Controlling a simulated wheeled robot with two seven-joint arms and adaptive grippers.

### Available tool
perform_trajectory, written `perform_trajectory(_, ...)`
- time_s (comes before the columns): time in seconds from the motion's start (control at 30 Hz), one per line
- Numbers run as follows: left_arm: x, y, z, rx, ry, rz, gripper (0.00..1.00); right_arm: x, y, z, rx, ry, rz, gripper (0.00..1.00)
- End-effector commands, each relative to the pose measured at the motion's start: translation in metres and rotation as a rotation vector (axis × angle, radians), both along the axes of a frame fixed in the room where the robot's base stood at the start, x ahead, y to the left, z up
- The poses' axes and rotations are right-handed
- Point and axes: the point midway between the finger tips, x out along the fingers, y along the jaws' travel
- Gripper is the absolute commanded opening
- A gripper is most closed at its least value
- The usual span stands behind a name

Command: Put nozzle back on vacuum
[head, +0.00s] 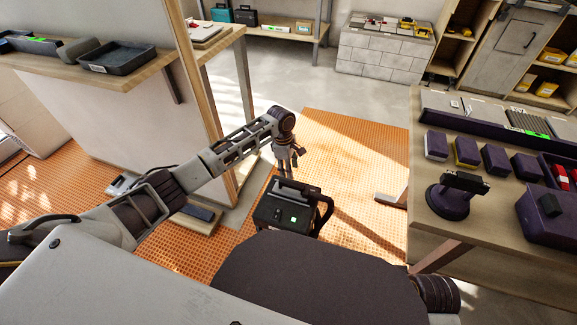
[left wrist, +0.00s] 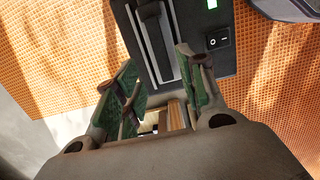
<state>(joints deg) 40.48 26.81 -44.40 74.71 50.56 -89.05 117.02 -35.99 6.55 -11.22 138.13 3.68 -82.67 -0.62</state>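The vacuum, a black box (head: 268,213) with a lit green light, stands on the orange perforated floor in the head view. Its dark top, with a long handle or slot and a rocker switch, also shows in the left wrist view (left wrist: 218,62). My left gripper (head: 287,172) hangs just above and behind the box. In the left wrist view its green-padded fingers (left wrist: 158,62) are apart, with the vacuum beyond them. A small wood-coloured piece shows low between the fingers; I cannot tell what it is. I cannot make out a nozzle for certain. My right gripper is out of view.
A workbench (head: 427,228) on the right holds purple boxes and a round-based purple tool (head: 453,203). A counter (head: 150,72) with a black tray (head: 117,58) stands on the left. Orange floor (head: 365,150) right of the vacuum is largely clear.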

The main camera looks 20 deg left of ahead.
Motion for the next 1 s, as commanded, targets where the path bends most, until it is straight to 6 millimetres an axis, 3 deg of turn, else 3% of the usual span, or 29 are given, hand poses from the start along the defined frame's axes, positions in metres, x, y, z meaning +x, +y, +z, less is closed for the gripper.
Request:
perform_trajectory(0.63, -0.004, -0.005, -0.003, -0.004, -0.002, -0.026, 0.40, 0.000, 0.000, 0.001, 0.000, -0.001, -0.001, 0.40)
perform_trajectory(0.77, -0.015, -0.016, -0.011, -0.015, -0.012, -0.092, 0.40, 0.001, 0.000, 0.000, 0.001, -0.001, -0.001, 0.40)
perform_trajectory(1.0, -0.051, -0.048, -0.031, -0.047, -0.053, -0.315, 0.40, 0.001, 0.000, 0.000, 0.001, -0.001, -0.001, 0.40)
